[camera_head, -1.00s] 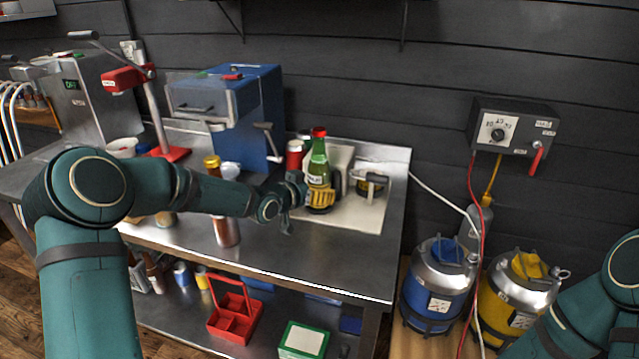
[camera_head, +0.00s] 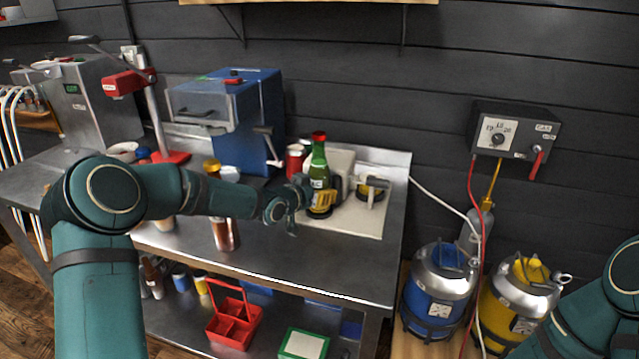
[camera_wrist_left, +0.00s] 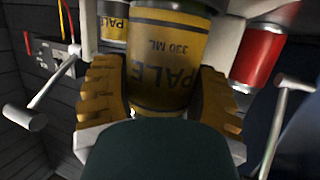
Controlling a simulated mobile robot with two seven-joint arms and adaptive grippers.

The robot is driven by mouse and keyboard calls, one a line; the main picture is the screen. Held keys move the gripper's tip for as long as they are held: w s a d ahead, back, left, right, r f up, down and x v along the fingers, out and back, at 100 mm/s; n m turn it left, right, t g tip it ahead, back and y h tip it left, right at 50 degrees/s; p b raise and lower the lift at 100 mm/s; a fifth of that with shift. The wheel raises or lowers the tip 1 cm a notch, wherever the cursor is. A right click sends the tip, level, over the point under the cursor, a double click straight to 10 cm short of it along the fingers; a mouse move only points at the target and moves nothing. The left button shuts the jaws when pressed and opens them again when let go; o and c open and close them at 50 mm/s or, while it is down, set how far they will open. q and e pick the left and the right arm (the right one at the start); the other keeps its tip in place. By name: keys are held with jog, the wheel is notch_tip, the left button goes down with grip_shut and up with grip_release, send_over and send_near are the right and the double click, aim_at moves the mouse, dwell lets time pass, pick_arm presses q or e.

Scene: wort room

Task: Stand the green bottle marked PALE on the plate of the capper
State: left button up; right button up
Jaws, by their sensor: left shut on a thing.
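The green bottle (camera_head: 319,160) with a red top stands upright above the pale board at the right of the steel bench. My left gripper (camera_head: 321,204) is shut around its lower part. In the left wrist view, the yellow label (camera_wrist_left: 165,65) reading PALE 330 ML sits between the yellow finger pads of my left gripper (camera_wrist_left: 160,100). The bottle's base is hidden, so I cannot tell whether it touches the board. The red lever press (camera_head: 128,82), which looks like the capper, stands at the back left on a red base (camera_head: 170,157). My right gripper is out of view.
A red can (camera_head: 295,160) stands behind the bottle. A yellow-banded item (camera_head: 370,192) and grey fittings are to its right. The blue machine (camera_head: 245,120) lies between bottle and press. An amber bottle (camera_head: 225,235) stands near the front edge.

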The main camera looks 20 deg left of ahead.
pick_arm(q)
jog(key=shift+r, duration=0.2)
jog(key=shift+r+p, duration=0.65)
jog(key=shift+r, duration=0.3)
jog(key=shift+f, duration=0.1)
